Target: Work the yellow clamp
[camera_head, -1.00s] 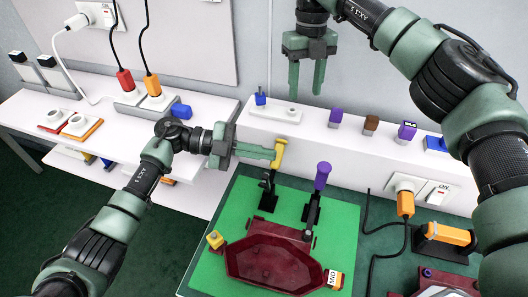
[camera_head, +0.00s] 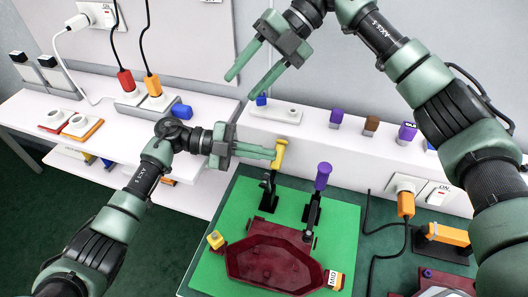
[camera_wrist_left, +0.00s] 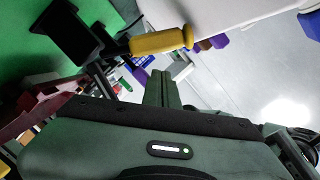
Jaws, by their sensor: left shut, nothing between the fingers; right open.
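The yellow clamp (camera_head: 280,153) stands at the back left of the green board, its yellow handle upright on a black base. Its handle also shows in the left wrist view (camera_wrist_left: 162,40), lying across above my fingers. My left gripper (camera_head: 274,154) is shut and empty, its fingertips right beside the handle from the left; I cannot tell whether they touch it. Its fingers show in the left wrist view (camera_wrist_left: 161,75). My right gripper (camera_head: 241,88) is open and empty, high above the white ledge, with its fingers pointing down and left.
A purple-handled clamp (camera_head: 322,177) stands upright to the right of the yellow one. A dark red lamp part (camera_head: 275,262) lies on the green board (camera_head: 340,225) in front. The white ledge (camera_head: 350,147) behind carries several small coloured blocks.

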